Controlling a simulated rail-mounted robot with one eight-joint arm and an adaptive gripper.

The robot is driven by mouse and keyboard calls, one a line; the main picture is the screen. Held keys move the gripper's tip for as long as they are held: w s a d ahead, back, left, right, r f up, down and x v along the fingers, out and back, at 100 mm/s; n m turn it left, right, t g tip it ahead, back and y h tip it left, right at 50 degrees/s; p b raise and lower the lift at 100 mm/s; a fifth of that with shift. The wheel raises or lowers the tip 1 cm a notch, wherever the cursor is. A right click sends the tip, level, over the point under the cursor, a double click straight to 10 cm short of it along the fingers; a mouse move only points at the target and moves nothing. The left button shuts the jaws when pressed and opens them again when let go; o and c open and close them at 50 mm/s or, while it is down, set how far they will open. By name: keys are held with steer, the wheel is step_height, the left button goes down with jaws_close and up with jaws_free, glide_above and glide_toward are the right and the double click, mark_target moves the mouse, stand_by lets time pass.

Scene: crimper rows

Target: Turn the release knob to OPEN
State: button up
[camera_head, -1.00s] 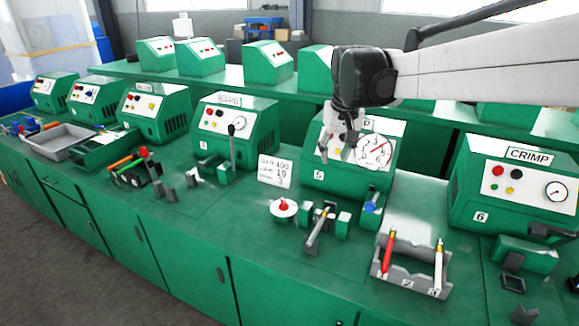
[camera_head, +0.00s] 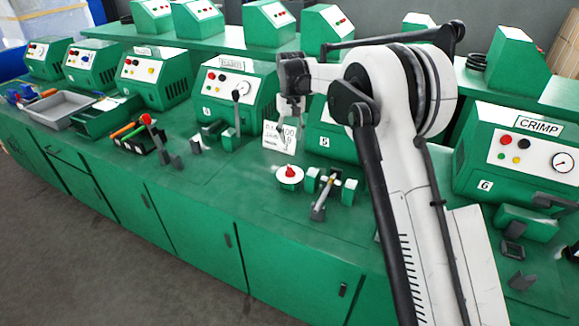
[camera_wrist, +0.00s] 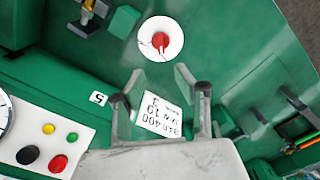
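The release knob is most likely the red knob (camera_head: 290,171) on a round white dial on the bench top, in front of station 5 (camera_head: 325,146). In the wrist view the red knob (camera_wrist: 160,41) on its white disc lies beyond the fingertips. Any OPEN marking is too small to read. My gripper (camera_head: 290,125) hangs above the bench, behind and above the knob, near a white card. In the wrist view its two fingers (camera_wrist: 161,95) are spread apart with nothing held between them, and they do not touch the knob.
The white card (camera_head: 280,137) stands behind the knob. A small clamp with a lever (camera_head: 322,195) sits just right of the knob. Bench front of the knob is clear.

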mark_target(290, 167)
step_height(290, 167, down, 14)
steer(key=shift+f+p, duration=0.1)
steer(key=shift+p, duration=0.55)
jaws_close()
